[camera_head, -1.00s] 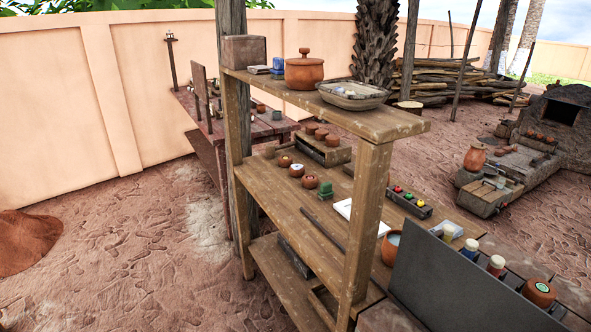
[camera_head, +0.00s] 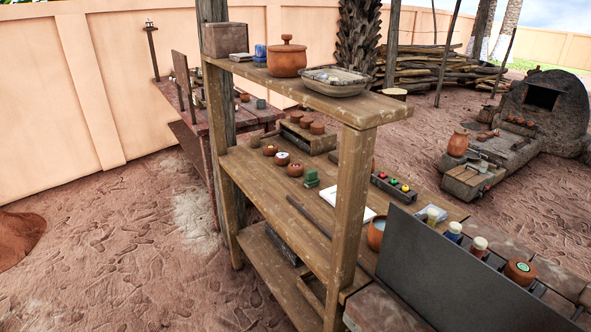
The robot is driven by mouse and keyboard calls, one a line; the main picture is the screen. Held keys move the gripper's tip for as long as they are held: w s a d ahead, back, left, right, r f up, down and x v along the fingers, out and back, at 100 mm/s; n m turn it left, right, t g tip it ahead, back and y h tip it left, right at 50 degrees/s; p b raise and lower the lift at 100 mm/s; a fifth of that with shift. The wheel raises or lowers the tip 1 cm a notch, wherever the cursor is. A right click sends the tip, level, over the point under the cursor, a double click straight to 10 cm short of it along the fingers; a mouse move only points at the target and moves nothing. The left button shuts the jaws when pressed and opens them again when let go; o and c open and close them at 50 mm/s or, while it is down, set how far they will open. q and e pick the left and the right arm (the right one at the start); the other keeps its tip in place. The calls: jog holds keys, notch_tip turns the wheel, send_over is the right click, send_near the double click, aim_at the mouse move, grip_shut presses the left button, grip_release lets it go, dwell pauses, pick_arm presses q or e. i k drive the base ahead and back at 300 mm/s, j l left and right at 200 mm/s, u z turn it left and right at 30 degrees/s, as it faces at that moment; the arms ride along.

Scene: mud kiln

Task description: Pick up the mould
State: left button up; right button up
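I cannot tell for certain which object is the mould. A brown box-like block (camera_head: 225,40) stands at the left end of the shelf's top board. A dark, long, tray-like piece (camera_head: 284,244) lies on the lowest board, partly hidden by the board above. A wooden box (camera_head: 309,138) with small clay cups on it stands at the back of the middle board. Neither of my grippers is in view.
The wooden shelf (camera_head: 285,189) fills the middle. A lidded clay pot (camera_head: 287,60) and a shallow bowl (camera_head: 335,87) stand on top. A dark panel (camera_head: 455,277) blocks the lower right. A table (camera_head: 190,110) stands behind left. Ground at left is mostly clear.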

aim_at(279, 161)
jog(key=i+j+z, duration=0.1)
jog(key=z, duration=0.25)
jog(key=i+j+z, duration=0.1)
jog(key=j+z, duration=0.25)
jog(key=i+j+z, duration=0.15)
jog(key=z, duration=0.15)
jog(key=i+j+z, duration=0.1)
jog(key=j+z, duration=0.15)
jog(key=j, duration=0.15)
jog(key=i+j+z, duration=0.1)
jog(key=j+z, duration=0.2)
